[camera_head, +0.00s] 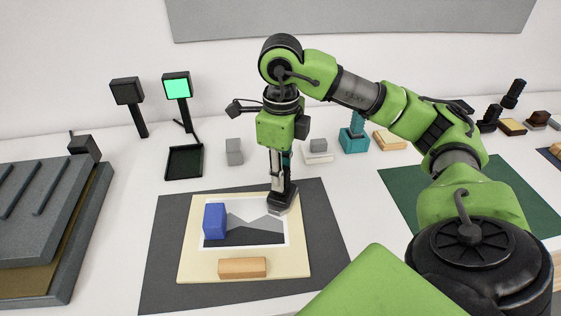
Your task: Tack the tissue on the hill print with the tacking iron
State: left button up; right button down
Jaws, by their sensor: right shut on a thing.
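The hill print (262,236), a grey landscape with a white border, lies flat on a cream board (190,262). My right gripper (280,178) points down over the print's upper right corner and is shut on the tacking iron (283,200), a dark tool with a grey foot. The iron's foot is at or just above that corner; I cannot tell whether it touches. A blue block (214,221) sits on the print's left side, and a wooden block (242,268) lies on the board below the print. I cannot make out the tissue. My left gripper is not in view.
The board lies on a dark grey mat (163,270). A grey press (40,215) stands at the left. Behind are a black tray (184,162), a lit green panel (177,86), a grey block (234,151) and a teal holder (354,141). A green mat (405,185) lies right.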

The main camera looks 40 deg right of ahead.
jog(key=shift+r+p, duration=2.4)
jog(key=shift+r, duration=1.05)
